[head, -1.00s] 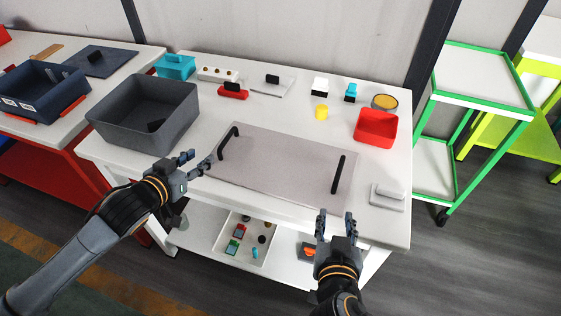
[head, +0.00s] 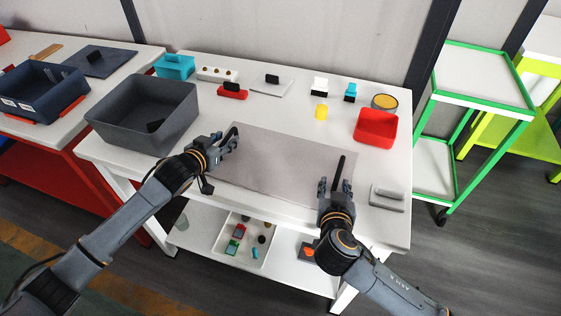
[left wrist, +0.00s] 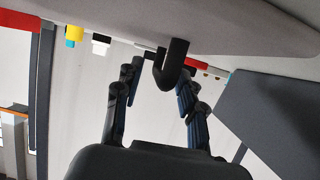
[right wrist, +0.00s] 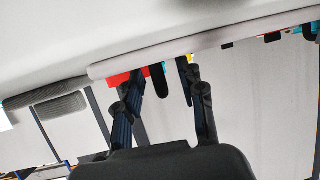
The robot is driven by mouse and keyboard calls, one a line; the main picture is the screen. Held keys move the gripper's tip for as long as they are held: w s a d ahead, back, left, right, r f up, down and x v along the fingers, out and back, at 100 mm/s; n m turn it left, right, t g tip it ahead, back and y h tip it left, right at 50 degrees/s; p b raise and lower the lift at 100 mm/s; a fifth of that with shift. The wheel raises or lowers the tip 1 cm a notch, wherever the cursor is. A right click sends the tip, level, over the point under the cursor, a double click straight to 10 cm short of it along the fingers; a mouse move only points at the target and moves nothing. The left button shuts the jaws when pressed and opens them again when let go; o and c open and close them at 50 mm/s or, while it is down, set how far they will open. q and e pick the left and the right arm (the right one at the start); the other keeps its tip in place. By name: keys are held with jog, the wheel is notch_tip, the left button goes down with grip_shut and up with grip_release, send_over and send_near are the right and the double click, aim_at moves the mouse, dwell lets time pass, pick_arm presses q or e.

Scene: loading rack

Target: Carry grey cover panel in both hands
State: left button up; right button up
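The grey cover panel (head: 270,158) lies flat on the white table, with a black bar handle near each short end. My left gripper (head: 228,143) is at the left handle (head: 234,130). In the left wrist view that handle (left wrist: 171,66) shows between the spread fingers (left wrist: 158,82), which look open. My right gripper (head: 335,186) is at the right handle (head: 339,170). In the right wrist view that handle (right wrist: 158,82) shows between the parted fingers (right wrist: 163,80). Neither gripper visibly clamps its handle.
A dark grey bin (head: 140,137) stands left of the panel. A red tray (head: 376,140), a yellow cylinder (head: 321,111) and small items line the back. A light grey block (head: 388,197) lies close to the panel's right. A green-framed cart (head: 480,80) stands at right.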

pick_arm(q)
jog(key=shift+c, duration=0.2)
pick_arm(e)
jog(key=shift+c, duration=0.2)
pick_arm(q)
grip_shut()
pick_arm(e)
grip_shut()
